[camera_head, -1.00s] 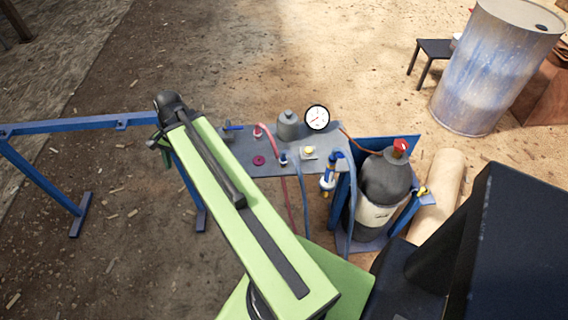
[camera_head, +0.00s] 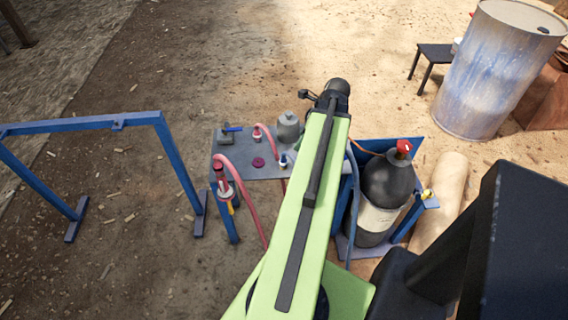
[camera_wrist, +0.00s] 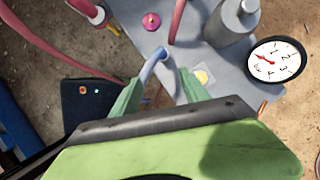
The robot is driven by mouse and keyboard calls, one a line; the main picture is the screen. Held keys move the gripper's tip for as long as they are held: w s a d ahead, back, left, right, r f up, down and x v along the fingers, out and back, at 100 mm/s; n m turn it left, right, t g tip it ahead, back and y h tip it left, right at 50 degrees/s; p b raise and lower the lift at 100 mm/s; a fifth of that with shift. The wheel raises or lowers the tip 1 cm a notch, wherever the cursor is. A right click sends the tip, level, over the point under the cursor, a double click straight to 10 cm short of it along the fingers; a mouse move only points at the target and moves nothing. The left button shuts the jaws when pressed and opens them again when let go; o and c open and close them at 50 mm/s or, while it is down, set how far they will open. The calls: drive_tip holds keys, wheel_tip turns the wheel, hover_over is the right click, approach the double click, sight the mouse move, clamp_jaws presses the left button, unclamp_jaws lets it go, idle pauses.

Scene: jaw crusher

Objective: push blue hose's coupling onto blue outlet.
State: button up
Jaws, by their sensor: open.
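In the head view my arm reaches over the right part of the grey panel and hides my gripper. In the wrist view my gripper (camera_wrist: 160,92) is open, its two green fingers apart above the panel. A pale blue bent tube (camera_wrist: 153,64) shows between the fingers; I cannot tell if they touch it or where its lower end goes. The blue outlet (camera_head: 283,160), a small white and blue fitting, stands on the panel left of my arm. The blue hose (camera_head: 351,190) runs down right of my arm. Its coupling is not distinguishable, probably behind the arm.
The grey panel (camera_head: 236,166) carries a magenta knob (camera_head: 258,162), a grey cylinder (camera_head: 288,127) and a red hose (camera_head: 272,132). A red coupling (camera_head: 219,173) stands at its left edge. A gauge (camera_wrist: 277,60) is close on the right. A gas bottle (camera_head: 385,190) stands right.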

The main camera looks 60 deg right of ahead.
sight(285, 158)
drive_tip(key=b+x, duration=1.1)
drive_tip(key=x, duration=0.1)
drive_tip(key=shift+w+f+b, duration=0.15)
drive_tip(key=shift+f+b, duration=0.05)
drive_tip(key=shift+b, duration=0.1)
drive_tip(key=shift+r, duration=0.2)
drive_tip(key=shift+f, duration=0.1)
drive_tip(key=b+x, duration=0.4)
drive_tip(key=x, duration=0.1)
drive_tip(key=shift+w+d+f+b, duration=0.15)
drive_tip(key=shift+w+d+b, duration=0.05)
drive_tip(key=shift+w+b, duration=0.15)
drive_tip(key=shift+r, duration=0.2)
drive_tip(key=shift+c, duration=0.4)
clamp_jaws()
